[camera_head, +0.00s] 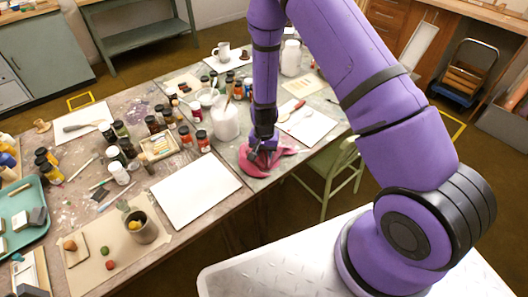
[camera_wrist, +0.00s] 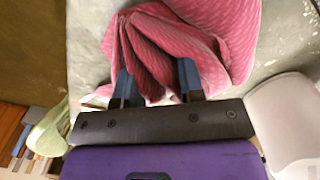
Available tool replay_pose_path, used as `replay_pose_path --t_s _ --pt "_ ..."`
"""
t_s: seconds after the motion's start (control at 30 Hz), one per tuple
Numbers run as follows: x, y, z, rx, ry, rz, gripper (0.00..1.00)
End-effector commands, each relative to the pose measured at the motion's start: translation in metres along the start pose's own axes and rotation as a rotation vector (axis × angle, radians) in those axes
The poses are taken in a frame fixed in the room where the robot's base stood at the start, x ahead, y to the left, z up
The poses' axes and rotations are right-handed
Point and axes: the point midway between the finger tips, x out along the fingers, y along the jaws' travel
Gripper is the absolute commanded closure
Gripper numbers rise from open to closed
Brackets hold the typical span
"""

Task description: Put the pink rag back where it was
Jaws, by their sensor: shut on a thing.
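The pink rag (camera_head: 261,157) is bunched up at the front edge of the table, right of a white sheet. In the wrist view the pink rag (camera_wrist: 205,45) shows as folded, striped cloth, with a pinched fold between the fingers. My gripper (camera_head: 264,146) points down over the rag and is shut on it. In the wrist view my gripper (camera_wrist: 160,85) has its two blue fingers on either side of the bunched cloth. The rag lies on or very close to the tabletop; I cannot tell if any part is lifted.
A white jar (camera_head: 224,120) with tools in it stands just left of the rag. A white sheet (camera_head: 195,190) lies flat to the left. Several paint bottles (camera_head: 186,136) stand behind. A green chair (camera_head: 335,165) is below the table edge at right.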

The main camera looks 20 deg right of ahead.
Motion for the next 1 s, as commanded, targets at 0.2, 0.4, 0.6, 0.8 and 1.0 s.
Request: replay_pose_path --t_s 0.2,0.4,0.6,0.8,1.0 --pt "0.002 0.000 0.000 0.000 0.000 0.000 0.39" --pt "0.002 0.000 0.000 0.000 0.000 0.000 0.39" --pt "-0.005 0.000 0.000 0.000 0.001 -0.001 0.39" --pt "-0.033 -0.001 0.000 -0.001 0.003 -0.002 0.39" --pt "-0.070 -0.001 0.000 -0.001 0.003 -0.002 0.39"
